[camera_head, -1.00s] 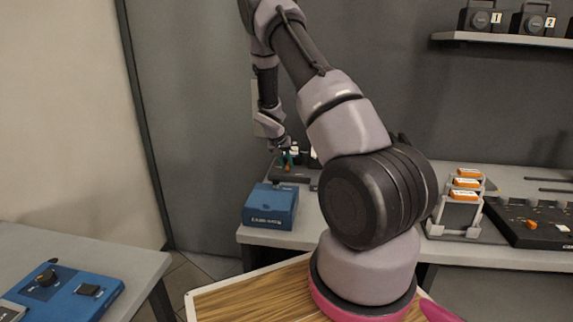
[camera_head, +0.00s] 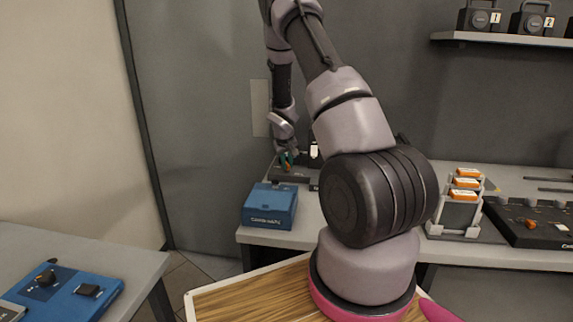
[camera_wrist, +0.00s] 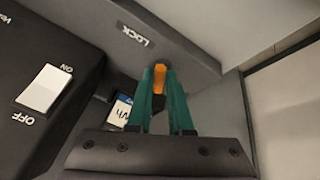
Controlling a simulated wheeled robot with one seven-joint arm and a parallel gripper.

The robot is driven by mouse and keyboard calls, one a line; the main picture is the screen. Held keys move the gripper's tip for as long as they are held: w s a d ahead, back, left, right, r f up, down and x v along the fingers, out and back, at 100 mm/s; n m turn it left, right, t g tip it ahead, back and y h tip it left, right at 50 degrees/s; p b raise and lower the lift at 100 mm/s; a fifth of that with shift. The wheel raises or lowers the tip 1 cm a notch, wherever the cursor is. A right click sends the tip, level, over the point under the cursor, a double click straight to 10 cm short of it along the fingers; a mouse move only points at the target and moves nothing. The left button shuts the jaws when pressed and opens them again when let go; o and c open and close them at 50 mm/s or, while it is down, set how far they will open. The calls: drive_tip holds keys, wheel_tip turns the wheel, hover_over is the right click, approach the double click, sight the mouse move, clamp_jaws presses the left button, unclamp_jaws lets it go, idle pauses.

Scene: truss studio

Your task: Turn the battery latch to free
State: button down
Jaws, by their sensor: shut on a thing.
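The battery latch (camera_wrist: 160,78) is a small orange piece in the wrist view. It sits between the two green fingertips of my gripper (camera_wrist: 159,84), which are shut on it. The word LOCK is printed on the dark grey housing (camera_wrist: 190,50) beside it. A battery with a white and blue label (camera_wrist: 121,112) shows partly, left of the fingers; the rest is hidden. In the head view my gripper (camera_head: 287,158) reaches down to the dark device at the back of the bench. Which way the latch points is hard to tell.
A white ON/OFF switch (camera_wrist: 45,88) is on a black block left of the fingers. A blue case (camera_head: 270,206) stands in front of the device on the bench. A rack with orange-topped packs (camera_head: 462,200) stands to the right.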

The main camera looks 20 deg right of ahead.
drive_tip(key=n, duration=0.1)
drive_tip(key=n+y, duration=0.1)
drive_tip(key=n, duration=0.1)
drive_tip(key=shift+s+d+n+t+y, duration=0.1)
drive_tip(key=shift+d+n+t+y, duration=0.2)
drive_tip(key=shift+d, duration=0.05)
drive_tip(key=n, duration=0.1)
drive_tip(key=n+y, duration=0.1)
drive_tip(key=n, duration=0.1)
drive_tip(key=shift+d+n, duration=0.2)
drive_tip(key=shift+n, duration=0.1)
drive_tip(key=n+y, duration=0.1)
drive_tip(key=n, duration=0.1)
drive_tip(key=n+y, duration=0.1)
drive_tip(key=n, duration=0.2)
drive_tip(key=shift+d+y, duration=0.1)
drive_tip(key=shift+y, duration=0.2)
drive_tip(key=shift+n, duration=0.4)
drive_tip(key=c, duration=0.8)
unclamp_jaws()
drive_tip(key=shift+c, duration=0.2)
drive_tip(key=shift+r, duration=0.1)
drive_tip(key=v, duration=1)
drive_tip(key=shift+d+r, duration=0.2)
drive_tip(key=shift+r, duration=0.15)
